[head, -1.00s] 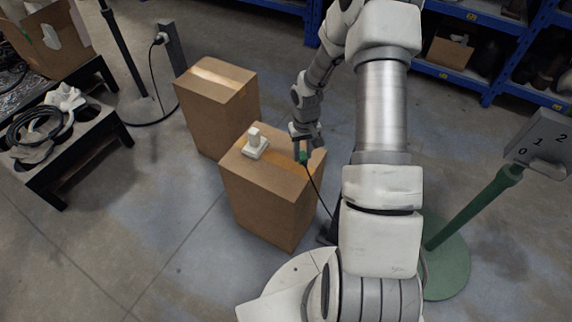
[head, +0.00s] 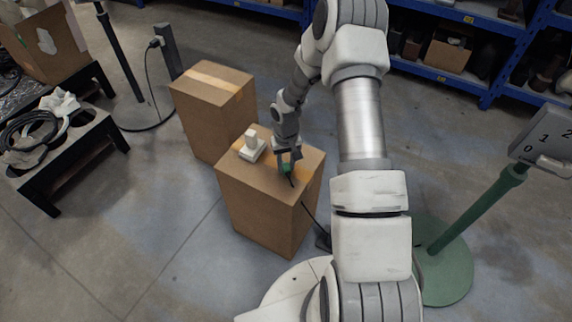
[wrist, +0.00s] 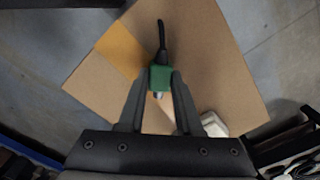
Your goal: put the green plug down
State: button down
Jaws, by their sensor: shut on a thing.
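The green plug (wrist: 161,77) is between the fingertips of my gripper (wrist: 160,88) in the wrist view, with its black cable leading away from the gripper. In the head view the plug (head: 287,168) is at my gripper (head: 288,160), over the top of the nearer cardboard box (head: 262,215). My gripper is shut on the plug. I cannot tell whether the plug touches the box top. The black cable (head: 312,217) runs down over the box's right side.
A white device (head: 251,148) stands on the same box top, left of my gripper. A second cardboard box (head: 207,115) stands behind to the left. A green post (head: 480,212) stands at the right. The front part of the box top is clear.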

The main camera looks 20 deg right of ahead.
jog(key=c, duration=0.6)
grip_release()
jog(key=shift+f, duration=0.15)
notch_tip(320, 180, up, 12)
jog(key=p, duration=0.5)
notch_tip(320, 180, up, 10)
send_over(286, 166)
jog(key=s, duration=0.1)
jog(key=s+a+r+t+h, duration=0.2)
jog(key=s+r, duration=0.4)
jog(key=r, duration=0.6)
jog(key=shift+s+a+r+n+t+y, duration=0.15)
jog(key=shift+s+a+r+t+y, duration=0.4)
jog(key=shift+s+r, duration=1.85)
jog(key=shift+s+a+r+n+t+y, duration=0.15)
jog(key=shift+s+a+r+t, duration=0.8)
jog(key=shift+s, duration=2.6)
jog(key=shift+s+a+r+n+t+y, duration=0.25)
jog(key=shift+s+a+r, duration=0.8)
jog(key=shift+s+r, duration=1.5)
